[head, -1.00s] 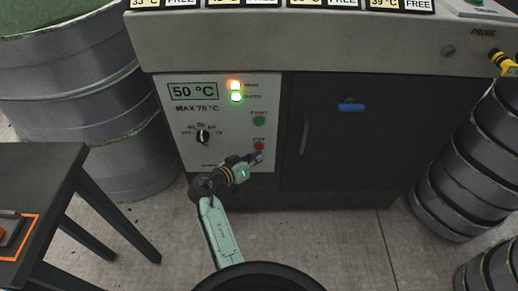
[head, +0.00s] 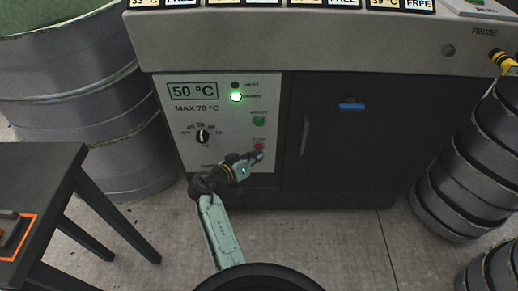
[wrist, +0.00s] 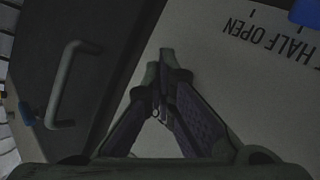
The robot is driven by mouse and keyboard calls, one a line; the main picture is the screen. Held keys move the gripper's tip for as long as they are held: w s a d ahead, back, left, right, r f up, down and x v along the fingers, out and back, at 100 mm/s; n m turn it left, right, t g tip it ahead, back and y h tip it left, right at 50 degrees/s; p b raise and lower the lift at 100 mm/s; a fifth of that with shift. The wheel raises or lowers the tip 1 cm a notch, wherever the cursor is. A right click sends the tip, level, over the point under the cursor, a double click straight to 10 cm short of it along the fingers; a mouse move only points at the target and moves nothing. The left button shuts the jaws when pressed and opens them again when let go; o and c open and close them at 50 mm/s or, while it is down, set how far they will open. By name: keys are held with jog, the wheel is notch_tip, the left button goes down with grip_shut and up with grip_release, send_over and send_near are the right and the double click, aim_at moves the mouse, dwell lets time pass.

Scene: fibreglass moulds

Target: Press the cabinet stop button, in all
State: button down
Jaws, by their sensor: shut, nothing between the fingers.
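The red stop button (head: 258,146) is low on the cabinet's pale control panel (head: 180,148), under the green start button (head: 259,121). My gripper (head: 257,155) is shut and empty, with its fingertips at the lower edge of the red button. I cannot tell whether they touch it. In the wrist view the closed fingertips (wrist: 168,54) point at the pale panel face, and the red button does not show there. The upper indicator lamp (head: 235,85) is dark. The display (head: 194,92) reads 50 °C.
The dark cabinet door (head: 345,150) with its handle (head: 305,135) is right of the panel. A dark table (head: 55,160) stands at left. Stacked round moulds (head: 465,165) stand at right and large drums (head: 130,140) at left. The concrete floor in front is clear.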

jog(key=shift+s, duration=0.85)
jog(key=s, duration=0.5)
jog(key=shift+p, duration=0.35)
dwell(0.6)
